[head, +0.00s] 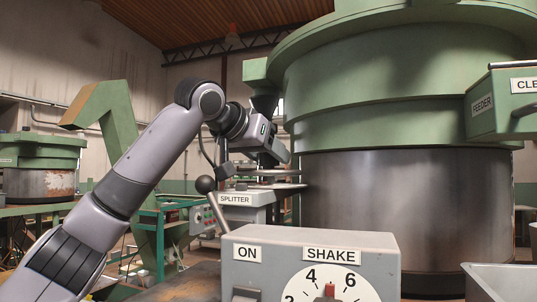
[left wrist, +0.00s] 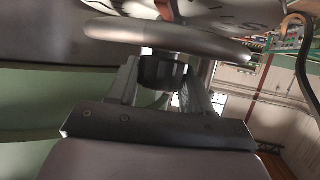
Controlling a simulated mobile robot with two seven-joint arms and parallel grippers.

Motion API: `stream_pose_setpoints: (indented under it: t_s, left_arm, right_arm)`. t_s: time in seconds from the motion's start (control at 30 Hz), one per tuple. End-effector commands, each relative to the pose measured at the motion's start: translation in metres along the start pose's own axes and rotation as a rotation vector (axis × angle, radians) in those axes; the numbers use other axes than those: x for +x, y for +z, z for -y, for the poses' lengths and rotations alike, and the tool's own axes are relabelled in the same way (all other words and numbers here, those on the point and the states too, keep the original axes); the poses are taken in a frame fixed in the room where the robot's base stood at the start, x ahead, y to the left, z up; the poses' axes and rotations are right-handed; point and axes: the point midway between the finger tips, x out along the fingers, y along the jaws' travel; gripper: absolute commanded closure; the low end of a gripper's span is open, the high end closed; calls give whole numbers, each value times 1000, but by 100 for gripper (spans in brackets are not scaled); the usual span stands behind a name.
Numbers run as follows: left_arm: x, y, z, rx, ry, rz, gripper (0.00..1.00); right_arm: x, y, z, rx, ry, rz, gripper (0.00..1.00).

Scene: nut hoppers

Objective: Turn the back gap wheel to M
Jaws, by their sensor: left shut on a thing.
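My left gripper (head: 274,160) is at the splitter unit behind the shake box, with its fingers hard to make out there. In the left wrist view my left gripper (left wrist: 163,78) has a finger on each side of a dark round knob. The knob joins the grey rim of the back gap wheel (left wrist: 170,38), and the gripper is shut on it. A pale dial plate (left wrist: 225,14) with dark letters, an S among them, lies beyond the rim. A red mark shows at the top edge. I cannot tell which letter is set. My right gripper is not in view.
The splitter box (head: 240,199) stands beside the large green and steel hopper (head: 400,190). A lever with a dark ball (head: 205,184) stands close by. The grey shake box (head: 310,250) is in front, and a green feeder box (head: 484,112) juts in at right.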

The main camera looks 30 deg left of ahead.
Motion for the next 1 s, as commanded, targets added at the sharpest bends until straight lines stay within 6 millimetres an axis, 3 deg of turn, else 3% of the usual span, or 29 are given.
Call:
stream_pose_setpoints:
  t_s: [0.03, 0.1, 0.43, 0.8, 1.0]
  left_arm:
    - [0, 0, 0, 0, -1, -1, 44]
    - [0, 0, 0, 0, -1, -1, 29]
    - [-4, 0, 0, 0, -1, -3, 29]
    - [-59, 1, 0, 1, 0, -4, 29]
    - [-72, 0, 0, 0, 0, -1, 29]
  right_arm:
    - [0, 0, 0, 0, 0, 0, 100]
    - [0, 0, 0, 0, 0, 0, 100]
    - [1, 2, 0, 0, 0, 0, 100]
    - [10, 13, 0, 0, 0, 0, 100]
    - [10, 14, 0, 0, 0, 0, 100]
